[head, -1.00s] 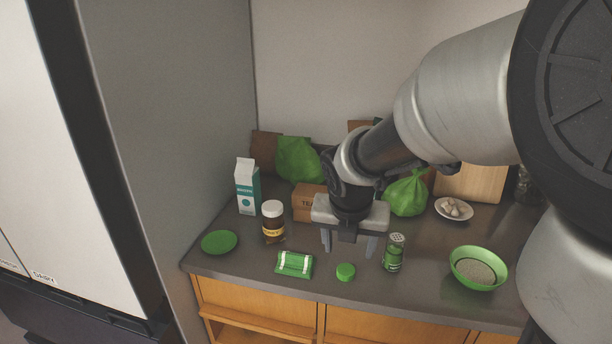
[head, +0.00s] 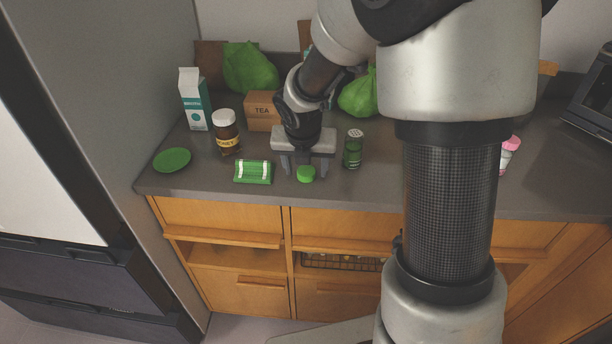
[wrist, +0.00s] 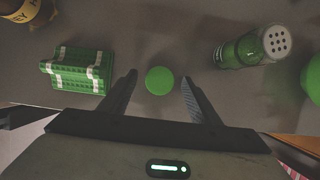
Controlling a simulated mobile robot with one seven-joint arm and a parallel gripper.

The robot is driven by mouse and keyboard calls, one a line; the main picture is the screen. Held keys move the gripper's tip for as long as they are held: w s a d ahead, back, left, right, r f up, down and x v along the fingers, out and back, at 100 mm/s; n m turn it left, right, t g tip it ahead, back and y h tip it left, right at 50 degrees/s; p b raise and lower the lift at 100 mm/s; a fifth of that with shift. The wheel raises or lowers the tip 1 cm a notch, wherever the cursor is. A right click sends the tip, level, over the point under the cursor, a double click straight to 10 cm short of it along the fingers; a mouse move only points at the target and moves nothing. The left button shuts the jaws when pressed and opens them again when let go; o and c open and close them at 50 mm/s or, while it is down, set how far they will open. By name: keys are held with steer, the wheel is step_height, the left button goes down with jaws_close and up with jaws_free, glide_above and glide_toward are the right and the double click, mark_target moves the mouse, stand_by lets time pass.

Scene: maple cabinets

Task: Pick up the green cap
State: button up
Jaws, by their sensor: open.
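The green cap (head: 306,174) is a small round disc lying on the grey counter near its front edge. In the wrist view the green cap (wrist: 159,80) sits between my two fingertips, slightly ahead of them. My gripper (head: 304,167) is open and empty, pointing down, with a finger to either side of the cap; the gripper also shows in the wrist view (wrist: 159,88). I see gaps between the cap and both fingers. I cannot tell how high the fingertips are above the counter.
A green-and-white packet (head: 253,172) lies left of the cap, and a green shaker (head: 353,149) stands right of it. A honey jar (head: 227,133), tea box (head: 262,111), milk carton (head: 194,99) and green plate (head: 172,160) are farther off. The counter's front edge (head: 330,206) is close.

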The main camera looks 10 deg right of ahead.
mark_target(306, 173)
steer(key=c, duration=1.1)
step_height(306, 173, up, 10)
steer(key=p, duration=0.3)
